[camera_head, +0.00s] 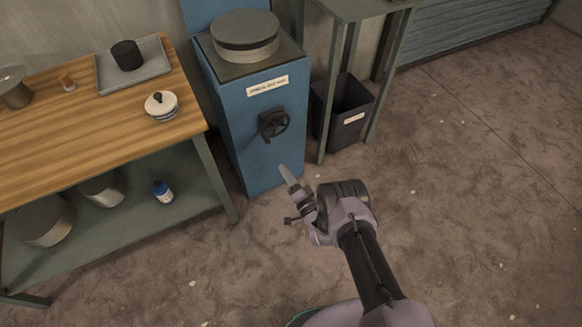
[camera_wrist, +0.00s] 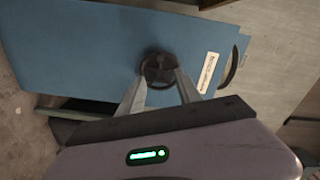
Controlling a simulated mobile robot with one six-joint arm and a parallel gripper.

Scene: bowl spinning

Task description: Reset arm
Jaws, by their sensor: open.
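My gripper (camera_head: 287,180) is open and empty in the head view, held in the air in front of the blue cabinet. In the wrist view my gripper's two fingers (camera_wrist: 160,92) are spread apart, with the dark round hand wheel (camera_wrist: 158,69) of the cabinet showing beyond them. In the head view the hand wheel (camera_head: 273,124) is on the front face of the blue cabinet (camera_head: 232,140), above and left of my gripper. A round grey disc (camera_head: 245,35) sits on the cabinet top. My arm reaches up from the bottom right.
A wooden workbench (camera_head: 60,150) stands at the left, with a lidded white pot (camera_head: 161,105), a grey tray (camera_head: 105,78) and a dark cup (camera_head: 127,55). A dark bin (camera_head: 348,115) stands under a green table (camera_head: 345,8). The floor (camera_head: 470,190) at the right is clear.

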